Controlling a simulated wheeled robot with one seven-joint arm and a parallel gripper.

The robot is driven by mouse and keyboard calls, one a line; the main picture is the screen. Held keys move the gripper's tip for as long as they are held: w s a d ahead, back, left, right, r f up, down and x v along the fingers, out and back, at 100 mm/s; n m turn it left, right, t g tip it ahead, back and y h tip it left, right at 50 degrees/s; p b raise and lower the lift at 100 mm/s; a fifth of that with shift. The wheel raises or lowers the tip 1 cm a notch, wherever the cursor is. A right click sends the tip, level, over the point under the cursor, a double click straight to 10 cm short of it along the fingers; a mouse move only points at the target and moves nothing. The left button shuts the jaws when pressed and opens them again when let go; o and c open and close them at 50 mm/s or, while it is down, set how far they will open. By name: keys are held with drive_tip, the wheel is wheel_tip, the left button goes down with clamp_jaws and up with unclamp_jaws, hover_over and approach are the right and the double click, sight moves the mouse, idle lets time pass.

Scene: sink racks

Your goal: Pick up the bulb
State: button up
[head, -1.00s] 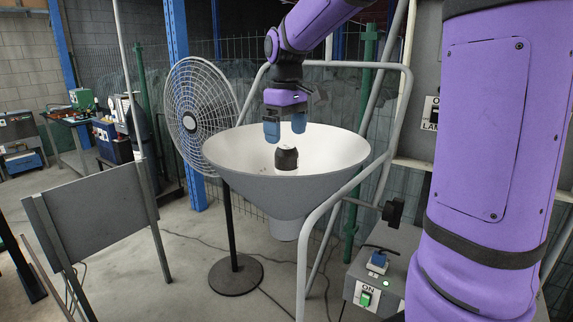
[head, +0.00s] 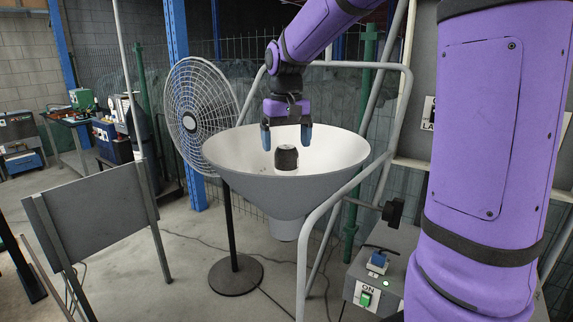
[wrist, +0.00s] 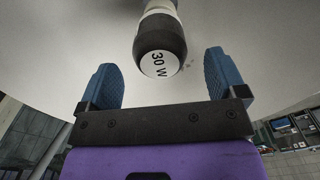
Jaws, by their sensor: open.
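The bulb (head: 287,158) shows as a short dark piece inside the white cone-shaped lampshade (head: 230,170), near its middle. In the wrist view the bulb (wrist: 160,42) has a black body, a pale part above it and a white round end marked "30 W". My gripper (head: 286,138) is open, with its blue fingers just above the bulb in the head view. In the wrist view my gripper (wrist: 162,68) has one finger on each side of the bulb's marked end, with gaps on both sides. Nothing is held.
The lampshade's rim surrounds the space below my gripper. A grey tube frame (head: 308,235) stands at its right and behind. A round fan (head: 190,100) is close on the left. A box with a green switch (head: 365,298) is at the lower right.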

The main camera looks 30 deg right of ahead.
sight(287, 159)
wheel_tip(287, 159, down, 5)
idle(0.3)
drive_tip(key=c, duration=1.1)
